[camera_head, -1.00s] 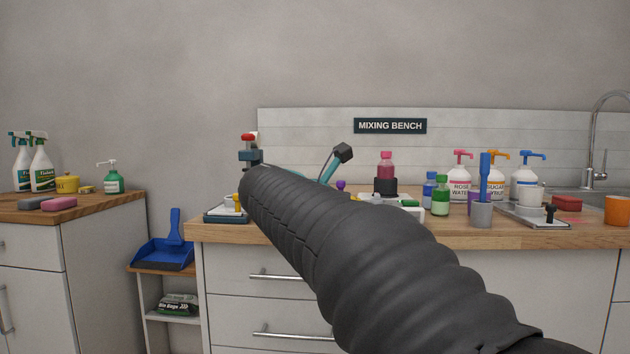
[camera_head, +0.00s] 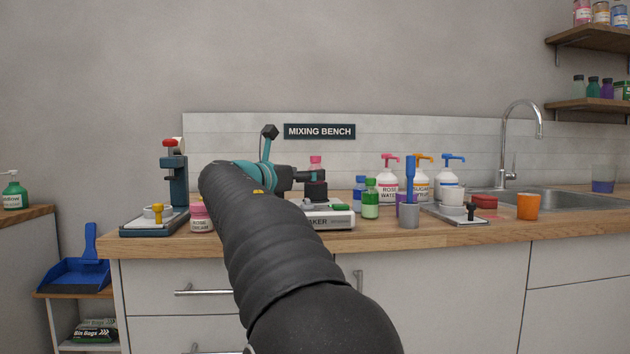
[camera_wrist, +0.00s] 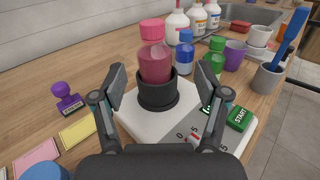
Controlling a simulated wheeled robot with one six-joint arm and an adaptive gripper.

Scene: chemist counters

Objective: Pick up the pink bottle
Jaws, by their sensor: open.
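The pink bottle (camera_wrist: 155,58) stands upright in a black round holder (camera_wrist: 158,92) on a white device with a green START button. In the wrist view it is straight ahead, between and beyond the fingertips. In the head view only its upper part (camera_head: 316,163) shows above my arm's end and the holder. My gripper (camera_wrist: 160,98) is open, with one finger on each side of the holder. Nothing is held. In the head view the gripper (camera_head: 305,178) is beside the holder, partly hidden by my own arm.
A blue-capped bottle (camera_wrist: 184,53) and a green-capped bottle (camera_wrist: 213,60) stand close right of the pink one. Pump bottles (camera_head: 388,178) stand behind them. A grey cup with a blue tool (camera_head: 409,212) is further right.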

